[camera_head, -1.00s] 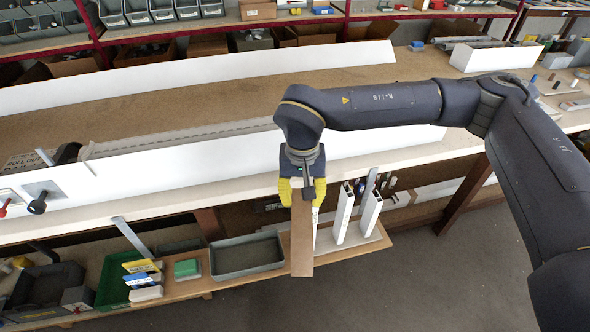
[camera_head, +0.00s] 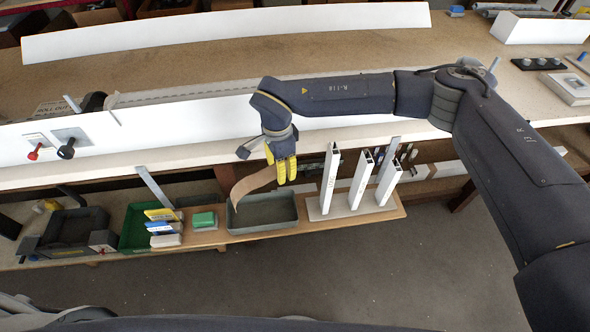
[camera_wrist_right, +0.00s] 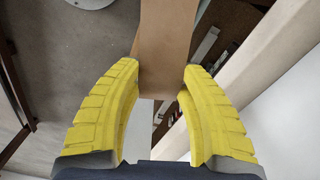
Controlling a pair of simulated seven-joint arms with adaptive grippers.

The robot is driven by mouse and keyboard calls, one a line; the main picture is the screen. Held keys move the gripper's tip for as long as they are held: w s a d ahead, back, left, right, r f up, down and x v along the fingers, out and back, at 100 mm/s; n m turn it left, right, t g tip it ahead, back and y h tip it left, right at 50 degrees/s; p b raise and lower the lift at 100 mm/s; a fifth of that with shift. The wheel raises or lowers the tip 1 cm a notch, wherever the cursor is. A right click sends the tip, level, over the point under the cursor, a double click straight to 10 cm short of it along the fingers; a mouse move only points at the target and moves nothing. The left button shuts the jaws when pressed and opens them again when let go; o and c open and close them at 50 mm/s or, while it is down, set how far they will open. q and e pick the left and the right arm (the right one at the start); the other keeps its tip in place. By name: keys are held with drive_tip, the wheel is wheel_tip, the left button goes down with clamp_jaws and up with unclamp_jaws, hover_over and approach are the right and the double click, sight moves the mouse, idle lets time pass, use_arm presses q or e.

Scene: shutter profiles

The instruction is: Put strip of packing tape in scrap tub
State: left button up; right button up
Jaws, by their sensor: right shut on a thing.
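My right gripper (camera_head: 284,172), with yellow fingers, is shut on a strip of brown packing tape (camera_head: 250,186). The strip curves down and to the left from the fingers. In the right wrist view the strip (camera_wrist_right: 168,35) runs away from between the fingertips (camera_wrist_right: 162,82). A shallow grey open tub (camera_head: 262,228) stands on the lower shelf beneath the gripper and strip, its visible inside looking empty. The strip's free end is near the tub's left side in the picture; I cannot tell its height above the rim. My left gripper is not in view.
White upright profiles (camera_head: 330,180) stand on a base just right of the tub. A green sponge-like block (camera_head: 204,219), a green bin (camera_head: 134,232) and a dark box (camera_head: 75,232) lie to the left. The bench edge with a long white profile (camera_head: 180,125) is behind.

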wheel_tip(320, 180, down, 14)
drive_tip(key=w+a+m, duration=0.1)
drive_tip(key=a+m, duration=0.1)
drive_tip(key=m, duration=0.1)
drive_tip(key=shift+w+r+m, duration=0.2)
drive_tip(key=shift+w+m, duration=0.1)
drive_tip(key=shift+w, duration=0.05)
idle(1.0)
idle(0.3)
drive_tip(key=o, duration=0.8)
